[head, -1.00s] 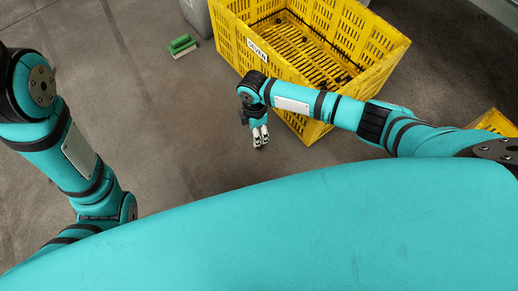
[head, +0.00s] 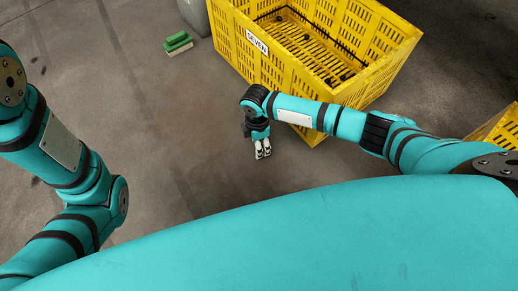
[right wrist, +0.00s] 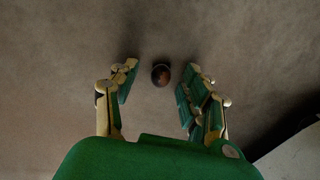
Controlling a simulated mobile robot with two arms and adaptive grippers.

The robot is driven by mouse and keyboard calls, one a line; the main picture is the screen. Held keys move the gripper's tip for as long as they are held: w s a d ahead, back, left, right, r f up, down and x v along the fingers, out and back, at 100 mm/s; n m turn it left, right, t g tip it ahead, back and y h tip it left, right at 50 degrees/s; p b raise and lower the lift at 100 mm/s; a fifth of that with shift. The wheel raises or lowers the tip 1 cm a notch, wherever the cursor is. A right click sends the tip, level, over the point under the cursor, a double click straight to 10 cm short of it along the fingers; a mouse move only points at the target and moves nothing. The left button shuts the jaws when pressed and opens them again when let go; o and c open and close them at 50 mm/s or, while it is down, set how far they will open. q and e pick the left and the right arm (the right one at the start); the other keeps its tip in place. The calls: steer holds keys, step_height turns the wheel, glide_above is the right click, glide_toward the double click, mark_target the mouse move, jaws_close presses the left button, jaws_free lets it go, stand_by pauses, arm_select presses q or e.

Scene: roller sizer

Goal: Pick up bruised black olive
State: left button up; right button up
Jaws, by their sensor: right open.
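The bruised black olive (right wrist: 161,74) shows in the right wrist view as a small dark, round thing with a reddish-brown face, on the grey-brown floor. My right gripper (right wrist: 160,88) is open, one finger on each side of the olive in that view, touching neither side of it. In the head view my right gripper (head: 263,150) points down near the floor in front of the yellow crate, and I cannot make out the olive there. My left arm shows at the left of the head view, but its gripper is out of view.
A yellow slatted crate (head: 290,92) with a few small dark things inside stands just behind my right arm. Another yellow crate (head: 497,128) is at the right edge. A green brush-like block (head: 178,43) lies at the back left. The floor left of my right gripper is clear.

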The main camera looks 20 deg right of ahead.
steer(key=c, duration=0.8)
steer(key=shift+r, duration=0.1)
